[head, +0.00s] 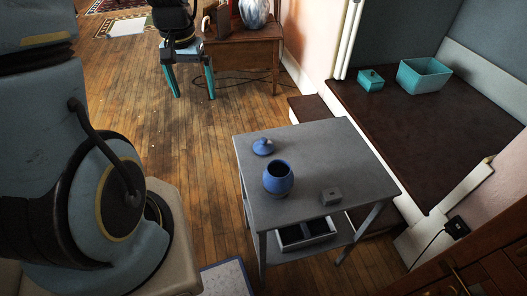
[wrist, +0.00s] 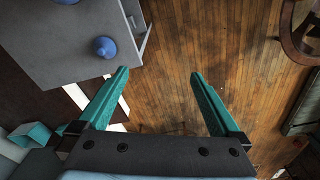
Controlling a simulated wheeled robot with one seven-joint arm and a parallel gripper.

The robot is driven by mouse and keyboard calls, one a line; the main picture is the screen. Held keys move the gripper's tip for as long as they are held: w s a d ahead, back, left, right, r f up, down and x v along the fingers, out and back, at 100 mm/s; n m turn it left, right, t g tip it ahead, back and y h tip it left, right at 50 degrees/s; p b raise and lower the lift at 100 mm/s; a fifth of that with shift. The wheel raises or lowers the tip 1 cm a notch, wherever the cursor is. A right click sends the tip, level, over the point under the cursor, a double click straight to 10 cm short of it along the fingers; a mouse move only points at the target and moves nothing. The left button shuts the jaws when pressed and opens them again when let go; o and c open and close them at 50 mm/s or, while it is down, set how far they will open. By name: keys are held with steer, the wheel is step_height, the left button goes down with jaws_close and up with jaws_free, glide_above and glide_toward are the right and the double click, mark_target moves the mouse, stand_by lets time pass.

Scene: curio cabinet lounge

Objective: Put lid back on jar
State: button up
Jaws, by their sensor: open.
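The blue jar (head: 278,184) stands upright and uncovered on the small grey table (head: 315,150), its dark mouth facing up. The blue lid (head: 263,147) lies on the same table, behind and a little left of the jar, knob up and apart from it. In the wrist view a blue knobbed shape, which looks like the lid (wrist: 105,47), shows near the table edge at upper left. My gripper (head: 194,97) has its teal fingers spread, empty, over the floor beyond the table. In the wrist view the gripper (wrist: 159,73) has only floor between its fingers.
A tray (head: 305,233) is on the lower shelf. A teal box (head: 370,80) and teal bin (head: 424,75) stand on the dark bench at right. A wooden cabinet (head: 243,50) stands behind my gripper.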

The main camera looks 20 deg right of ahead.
steer(key=d+f+m+b, duration=0.1)
steer(key=d+f, duration=0.3)
steer(key=d, duration=0.1)
steer(key=s+d+f+m+b, duration=0.1)
steer(key=d+f+m, duration=0.1)
steer(key=d+f, duration=0.2)
steer(key=s+d+f+m+b, duration=0.1)
steer(key=d+f+m, duration=0.1)
steer(key=d+f, duration=0.2)
steer(key=shift+s+d+f+g, duration=0.1)
steer(key=shift+d+g, duration=0.1)
steer(key=shift+d, duration=0.75)
steer(key=shift+d+f+g, duration=0.1)
steer(key=shift+d+g, duration=0.1)
steer(key=shift+d, duration=0.75)
steer(key=p, duration=0.1)
glide_above(264, 139)
steer(key=f, duration=0.4)
steer(key=shift+s+f, duration=0.1)
steer(key=shift+s, duration=0.1)
steer(key=shift+w+f+p, duration=0.2)
steer(key=shift+f+p, duration=0.95)
steer(key=shift+f, duration=2.1)
steer(key=shift+c, duration=0.2)
steer(key=c, duration=1.1)
steer(key=shift+r, duration=0.1)
step_height(264, 139, up, 10)
steer(key=shift+f+b, duration=0.1)
steer(key=shift+b, duration=1.15)
